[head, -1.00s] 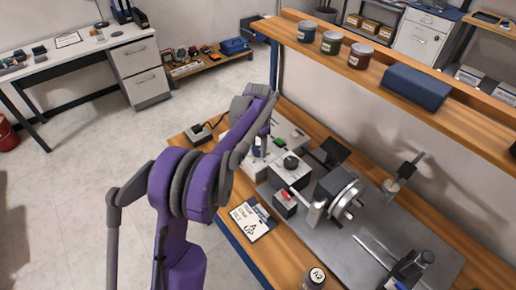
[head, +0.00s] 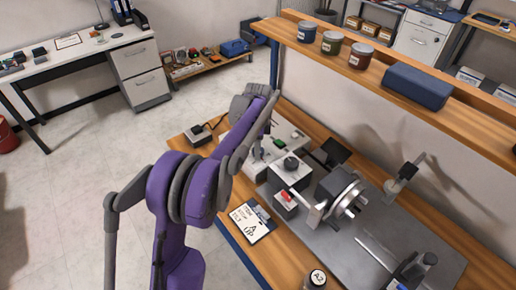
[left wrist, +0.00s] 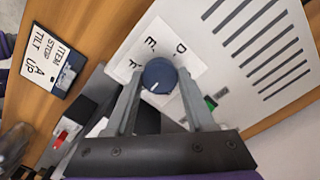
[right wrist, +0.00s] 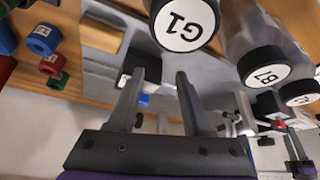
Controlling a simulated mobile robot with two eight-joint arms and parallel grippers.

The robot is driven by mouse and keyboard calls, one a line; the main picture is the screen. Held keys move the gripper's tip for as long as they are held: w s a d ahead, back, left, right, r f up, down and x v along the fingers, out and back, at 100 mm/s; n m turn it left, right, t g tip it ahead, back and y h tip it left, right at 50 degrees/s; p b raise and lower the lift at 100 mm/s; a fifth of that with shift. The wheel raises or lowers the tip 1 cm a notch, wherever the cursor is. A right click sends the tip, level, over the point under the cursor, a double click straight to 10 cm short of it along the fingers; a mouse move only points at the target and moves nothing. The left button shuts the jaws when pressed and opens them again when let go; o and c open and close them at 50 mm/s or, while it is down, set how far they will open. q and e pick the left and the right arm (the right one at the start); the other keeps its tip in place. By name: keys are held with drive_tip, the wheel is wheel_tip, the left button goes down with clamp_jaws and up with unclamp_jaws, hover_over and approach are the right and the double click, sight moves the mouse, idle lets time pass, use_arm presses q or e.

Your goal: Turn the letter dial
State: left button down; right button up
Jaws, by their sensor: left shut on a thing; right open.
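The letter dial (left wrist: 158,74) is a round dark blue knob with a white pointer mark. It sits on a white plate (left wrist: 150,42) with letters D, E and F readable beside it. My left gripper (left wrist: 160,86) has one finger on each side of the dial and is shut on it. In the head view my purple left arm (head: 205,185) reaches over the machine and hides most of the dial area. My right gripper (right wrist: 160,76) is open with nothing between its fingers, seen only in the right wrist view.
A card reading "ITEM STOP A TILT UP" (head: 250,222) lies at the bench's front edge. A red switch (head: 285,197) and a round chuck (head: 345,190) stand to the right of the arm.

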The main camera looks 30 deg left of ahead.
use_arm(q)
drive_tip(key=shift+m, duration=0.3)
idle(0.4)
drive_tip(key=shift+c, duration=1.3)
unclamp_jaws()
wheel_tip(320, 180, up, 11)
drive_tip(key=shift+p, duration=0.3)
use_arm(e)
drive_tip(key=shift+w+r, duration=0.1)
drive_tip(key=shift+r, duration=0.3)
use_arm(q)
wheel_tip(320, 180, up, 7)
drive_tip(key=p, duration=0.3)
drive_tip(key=shift+p, duration=0.35)
use_arm(e)
drive_tip(key=r, duration=0.1)
drive_tip(key=w+r, duration=0.1)
drive_tip(key=r, duration=0.1)
drive_tip(key=w+r, duration=0.1)
drive_tip(key=r, duration=0.1)
drive_tip(key=shift+w+r, duration=0.1)
drive_tip(key=shift+r, duration=0.05)
